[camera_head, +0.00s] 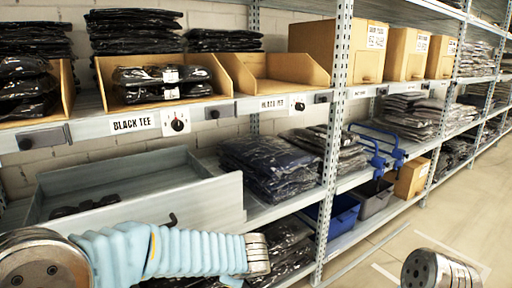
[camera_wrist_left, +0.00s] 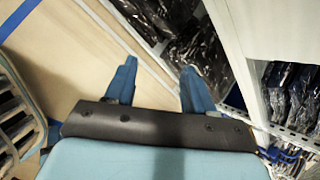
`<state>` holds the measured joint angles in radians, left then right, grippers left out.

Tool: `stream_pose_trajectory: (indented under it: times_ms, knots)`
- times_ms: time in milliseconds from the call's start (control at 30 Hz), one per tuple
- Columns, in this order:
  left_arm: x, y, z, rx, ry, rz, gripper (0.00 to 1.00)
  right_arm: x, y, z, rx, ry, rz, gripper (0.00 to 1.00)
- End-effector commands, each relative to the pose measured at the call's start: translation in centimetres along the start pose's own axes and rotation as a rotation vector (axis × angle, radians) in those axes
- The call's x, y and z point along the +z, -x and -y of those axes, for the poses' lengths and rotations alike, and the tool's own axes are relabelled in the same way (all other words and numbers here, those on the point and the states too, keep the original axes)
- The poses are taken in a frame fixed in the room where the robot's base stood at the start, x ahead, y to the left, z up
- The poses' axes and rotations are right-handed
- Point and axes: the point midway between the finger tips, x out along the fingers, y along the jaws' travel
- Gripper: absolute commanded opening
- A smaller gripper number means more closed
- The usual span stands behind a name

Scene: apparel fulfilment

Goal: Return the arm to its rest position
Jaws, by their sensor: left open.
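My left arm (camera_head: 165,252), in a light blue sleeve, reaches across the bottom left of the head view. Its gripper is not visible there. In the left wrist view my left gripper (camera_wrist_left: 158,85) shows two blue fingers spread apart, with nothing between them. Beyond the fingers are a pale floor and dark plastic-wrapped garments (camera_wrist_left: 200,48) on a shelf. A link of my right arm (camera_head: 436,270) shows at the bottom right of the head view; the right gripper is out of view.
A grey open tray (camera_head: 215,203) with dark items inside stands behind my left arm. Shelves hold a cardboard bin (camera_head: 190,103) above the "BLACK TEE" label (camera_head: 133,124), folded garment stacks (camera_head: 270,165) and a blue bin (camera_head: 343,213). Open floor (camera_head: 445,215) lies at right.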

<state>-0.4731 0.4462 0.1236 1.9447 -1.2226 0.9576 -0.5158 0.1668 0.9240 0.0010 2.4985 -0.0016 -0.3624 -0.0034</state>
Motion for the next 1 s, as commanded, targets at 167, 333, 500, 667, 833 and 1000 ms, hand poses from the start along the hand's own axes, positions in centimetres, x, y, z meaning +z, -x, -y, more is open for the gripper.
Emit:
stream_pose_trajectory:
  times_ms: [167,333,500,667,833,1000]
  knots:
    - [-6.5,-7.6,-12.6,0.401,0.357,-0.297,0.54,0.1,1.0,0.6,-0.003,0.003,0.004,0.43]
    - [-11.8,-10.4,-24.7,0.833,1.113,-0.417,0.54,0.3,2.0,1.3,-0.008,0.007,0.009,0.43]
    - [-11.9,-12.0,-31.4,0.983,1.757,-0.242,0.54,0.4,2.5,1.7,-0.011,0.011,0.013,0.43]
    - [-11.1,-12.7,-33.9,0.979,1.982,-0.122,0.54,0.5,2.6,1.8,-0.012,0.012,0.014,0.43]
    - [-11.0,-12.8,-34.0,0.975,1.998,-0.114,0.54,0.5,2.5,1.8,-0.012,0.012,0.014,0.43]
    - [-11.0,-12.8,-34.0,0.974,1.995,-0.116,0.54,0.5,2.5,1.8,-0.012,0.012,0.014,0.43]
